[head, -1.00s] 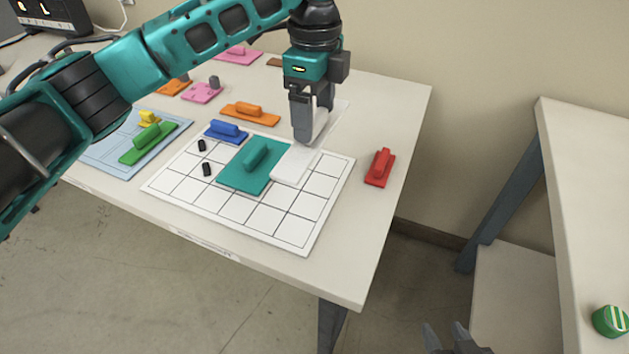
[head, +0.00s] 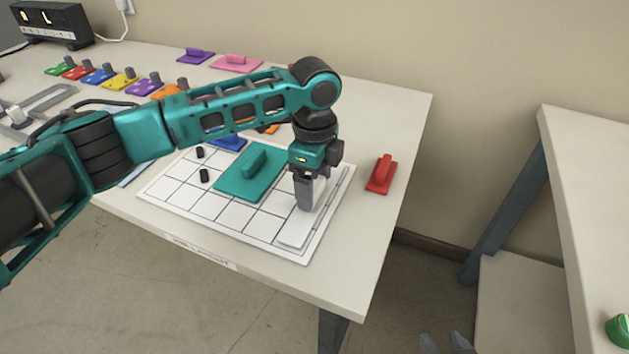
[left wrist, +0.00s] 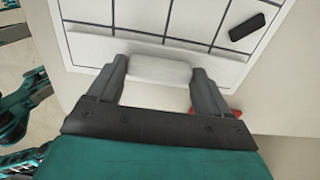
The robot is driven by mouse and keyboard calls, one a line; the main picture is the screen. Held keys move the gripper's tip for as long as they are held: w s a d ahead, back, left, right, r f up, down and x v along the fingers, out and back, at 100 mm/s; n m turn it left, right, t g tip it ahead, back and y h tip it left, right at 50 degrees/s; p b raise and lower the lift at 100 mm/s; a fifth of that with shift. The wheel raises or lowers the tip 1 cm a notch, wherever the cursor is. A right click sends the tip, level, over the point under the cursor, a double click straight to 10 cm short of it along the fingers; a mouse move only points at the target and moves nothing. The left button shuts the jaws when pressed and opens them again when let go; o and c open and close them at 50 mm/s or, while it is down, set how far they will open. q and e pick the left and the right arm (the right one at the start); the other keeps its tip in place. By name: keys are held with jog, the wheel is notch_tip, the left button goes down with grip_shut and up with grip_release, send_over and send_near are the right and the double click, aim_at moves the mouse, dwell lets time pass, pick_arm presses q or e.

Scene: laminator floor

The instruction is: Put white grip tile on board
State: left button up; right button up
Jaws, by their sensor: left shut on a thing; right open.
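The white grip tile (head: 295,234) is in my left gripper (head: 309,205), over the right-hand columns of the white gridded board (head: 172,192). In the left wrist view, the fingers (left wrist: 160,75) are shut on the tile's white handle (left wrist: 158,69); its flat plate (left wrist: 95,46) extends beyond it. The tile is very low over the board or resting on it; I cannot tell which. My gripper hides part of it. My right gripper (head: 447,343) is open at the bottom edge, away from the table and partly cut off.
A teal grip tile (head: 240,180) lies on the board left of the white tile. Two small black pieces (head: 204,176) sit on the board's left part. A red grip tile (head: 380,175) lies right of the board. Several coloured pieces (head: 120,80) stand behind, partly hidden by my arm.

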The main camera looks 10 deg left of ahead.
aim_at(315, 188)
pick_arm(q)
jog(key=shift+f, duration=0.1)
pick_arm(e)
jog(key=shift+r, duration=0.2)
pick_arm(q)
jog(key=o, duration=1.3)
pick_arm(e)
jog(key=shift+f, duration=0.1)
jog(key=shift+f, duration=0.1)
pick_arm(q)
notch_tip(315, 188, up, 12)
jog(key=shift+r+p, duration=0.15)
jog(key=shift+p, duration=0.85)
pick_arm(e)
jog(key=shift+s+d+r, duration=0.2)
jog(key=shift+d+r, duration=0.15)
jog(key=shift+r, duration=0.1)
